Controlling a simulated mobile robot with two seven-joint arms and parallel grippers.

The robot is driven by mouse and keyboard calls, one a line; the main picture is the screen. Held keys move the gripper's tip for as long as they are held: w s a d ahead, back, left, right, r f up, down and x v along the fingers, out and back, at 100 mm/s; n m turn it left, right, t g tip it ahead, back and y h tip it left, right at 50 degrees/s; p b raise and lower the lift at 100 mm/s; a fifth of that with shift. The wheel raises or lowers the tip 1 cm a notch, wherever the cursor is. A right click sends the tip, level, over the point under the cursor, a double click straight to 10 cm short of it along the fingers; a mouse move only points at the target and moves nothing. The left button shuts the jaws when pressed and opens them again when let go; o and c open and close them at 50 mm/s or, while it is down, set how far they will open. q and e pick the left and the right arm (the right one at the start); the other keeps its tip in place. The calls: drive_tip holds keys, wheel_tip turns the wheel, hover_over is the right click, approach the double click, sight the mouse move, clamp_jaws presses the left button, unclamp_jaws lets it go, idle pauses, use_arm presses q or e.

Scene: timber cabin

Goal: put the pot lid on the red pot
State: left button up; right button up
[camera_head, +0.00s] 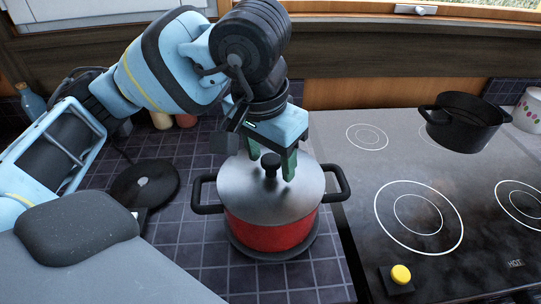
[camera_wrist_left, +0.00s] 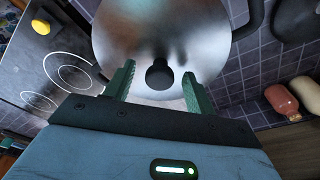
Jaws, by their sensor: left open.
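The red pot (camera_head: 268,236) with two black side handles stands on a dark round mat on the tiled counter, left of the cooktop. The silver pot lid (camera_head: 240,183) with a black knob (camera_head: 270,163) lies on top of the pot and covers its opening. My left gripper (camera_head: 272,172) is open right above the lid, with its green fingers on either side of the knob. In the left wrist view the lid (camera_wrist_left: 125,35) fills the top, and the knob (camera_wrist_left: 159,74) sits between the open fingers, apart from both. My right gripper is not in view.
A black pot (camera_head: 465,125) stands on the back right of the cooktop (camera_head: 385,160), near a white patterned container (camera_head: 528,110). A yellow knob (camera_head: 401,274) is at the cooktop's front. A black round pan-like object (camera_head: 145,182) lies left of the red pot. Bottles stand behind.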

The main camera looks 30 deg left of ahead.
use_arm(q)
drive_tip(key=r, duration=0.5)
drive_tip(key=s+r, duration=0.1)
drive_tip(key=r, duration=0.1)
drive_tip(key=shift+r, duration=0.15)
idle(0.6)
